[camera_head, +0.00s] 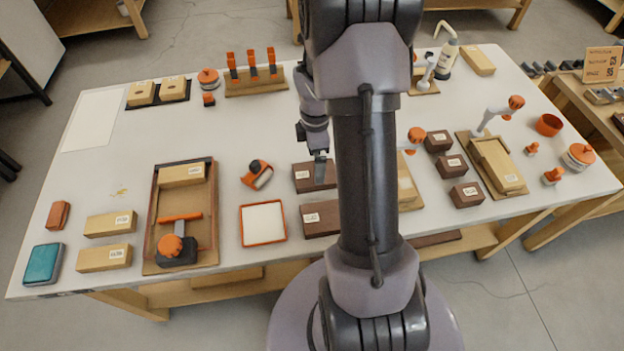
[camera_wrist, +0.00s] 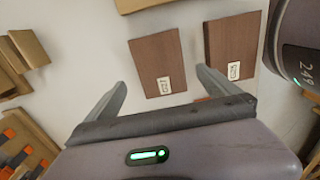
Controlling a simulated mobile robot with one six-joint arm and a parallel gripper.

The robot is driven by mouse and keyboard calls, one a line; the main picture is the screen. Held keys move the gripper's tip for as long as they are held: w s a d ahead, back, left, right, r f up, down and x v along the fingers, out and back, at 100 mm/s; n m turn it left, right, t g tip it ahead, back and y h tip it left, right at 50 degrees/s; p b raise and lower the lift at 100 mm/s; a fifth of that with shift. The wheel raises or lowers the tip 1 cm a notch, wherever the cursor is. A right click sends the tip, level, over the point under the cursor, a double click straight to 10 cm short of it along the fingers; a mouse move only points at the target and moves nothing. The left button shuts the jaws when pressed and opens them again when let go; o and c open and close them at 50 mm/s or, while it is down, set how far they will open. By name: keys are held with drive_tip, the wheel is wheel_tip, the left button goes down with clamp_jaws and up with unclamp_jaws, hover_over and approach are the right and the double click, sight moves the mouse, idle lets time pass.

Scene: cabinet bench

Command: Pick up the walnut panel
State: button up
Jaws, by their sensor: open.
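Two dark brown walnut panels with white labels lie on the white bench near the middle. The farther panel (camera_head: 303,183) is partly hidden by my gripper (camera_head: 319,168), and the nearer panel (camera_head: 318,229) is partly hidden by my arm. In the wrist view, the left panel (camera_wrist: 155,57) lies between and ahead of the fingers of my gripper (camera_wrist: 162,80). The right panel (camera_wrist: 230,40) lies beyond the right finger. The fingers are wide apart and hold nothing. Their height above the bench is hard to tell.
A white tray with an orange rim (camera_head: 263,223) and an orange-black tool (camera_head: 257,174) lie left of the panels. A wooden tray (camera_head: 151,235) stands farther left. Several small brown blocks (camera_head: 466,194) stand right of my arm. An orange clamp rack (camera_head: 255,87) is behind.

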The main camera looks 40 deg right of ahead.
wheel_tip(320, 180, down, 7)
drive_tip(key=b, duration=0.3)
drive_tip(key=shift+s+r, duration=0.1)
drive_tip(key=shift+r, duration=0.2)
drive_tip(key=shift+c, duration=0.7)
drive_tip(key=c, duration=1.4)
drive_tip(key=shift+r, duration=0.1)
